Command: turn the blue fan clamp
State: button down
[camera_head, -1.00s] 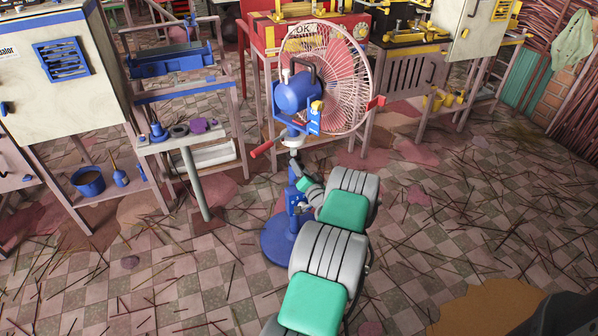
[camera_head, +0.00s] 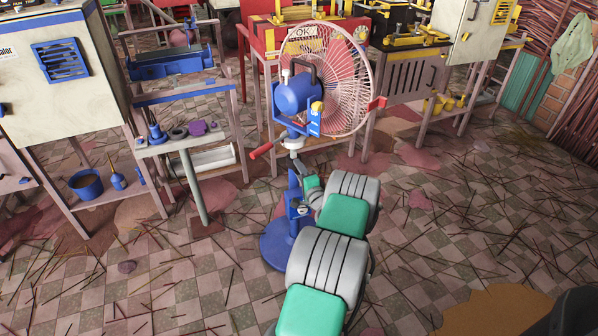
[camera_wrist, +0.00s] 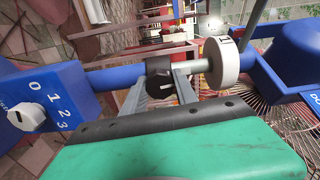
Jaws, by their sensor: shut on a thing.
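The fan has a blue motor (camera_head: 292,95), a pale pink wire cage (camera_head: 340,85) and a blue stand on a round base (camera_head: 284,246). In the wrist view, the clamp (camera_wrist: 158,66) shows as a dark knob-like piece on the fan's pole, between a blue control box (camera_wrist: 45,105) marked 0, 1, 2, 3 and a white disc (camera_wrist: 222,62). My gripper (camera_wrist: 166,84) is shut on the dark clamp piece, one finger at each side. In the head view, my gripper is at the stand below the motor, mostly hidden by my wrist.
A small side table (camera_head: 180,142) with parts stands left of the fan, beside a shelf with a blue pot (camera_head: 87,184). A red machine (camera_head: 258,38) and yellow-topped tables stand behind.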

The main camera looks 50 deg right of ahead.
dwell(0.5)
jog(key=c, duration=1)
grip_release()
jog(key=shift+o, duration=0.2)
jog(key=p+v, duration=0.1)
jog(key=v, duration=0.6)
jog(key=shift+s+a, duration=0.2)
jog(key=shift+s, duration=0.1)
jog(key=shift+w, duration=0.1)
